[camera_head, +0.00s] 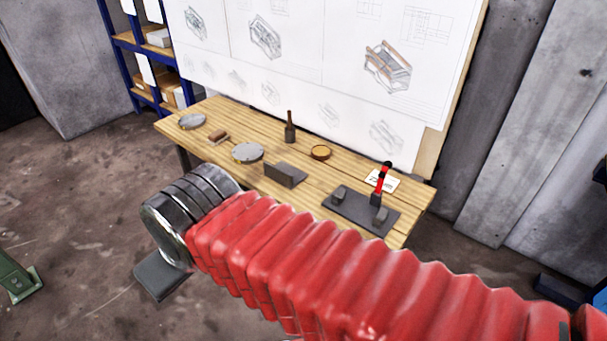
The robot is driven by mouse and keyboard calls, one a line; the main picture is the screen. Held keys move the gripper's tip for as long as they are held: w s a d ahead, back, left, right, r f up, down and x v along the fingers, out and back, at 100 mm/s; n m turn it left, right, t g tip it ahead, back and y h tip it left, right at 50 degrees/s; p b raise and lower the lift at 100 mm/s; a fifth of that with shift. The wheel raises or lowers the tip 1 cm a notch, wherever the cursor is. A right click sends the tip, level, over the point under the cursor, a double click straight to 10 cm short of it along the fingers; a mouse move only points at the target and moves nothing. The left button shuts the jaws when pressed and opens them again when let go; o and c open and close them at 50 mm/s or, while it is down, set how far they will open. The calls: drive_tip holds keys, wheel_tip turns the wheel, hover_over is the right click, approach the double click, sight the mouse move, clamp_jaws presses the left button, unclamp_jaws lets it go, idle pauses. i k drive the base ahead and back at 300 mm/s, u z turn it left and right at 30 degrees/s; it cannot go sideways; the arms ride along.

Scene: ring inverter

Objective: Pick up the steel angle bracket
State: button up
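The steel angle bracket (286,174) looks like a grey L-shaped piece, with one flat leg on the wooden workbench (330,197) and one leg standing up. It sits near the middle of the bench's front edge, and nothing touches it from above. My red ribbed arm crosses the foreground and ends in a ringed metal section, left of and nearer than the bracket. The fingers of my gripper do not show, so I cannot see whether they are open or shut.
On the bench are a round grey disc (248,152), a second disc (192,121), a brown-handled tool (290,128), a small round dish (320,152) and a dark plate with a red-handled clamp (381,184). A drawing board (300,60) stands behind. Blue shelving (125,50) is at the back left.

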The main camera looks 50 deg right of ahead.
sight(290, 176)
drive_tip(key=z, duration=0.7)
drive_tip(key=i, duration=1)
drive_tip(key=z, duration=0.05)
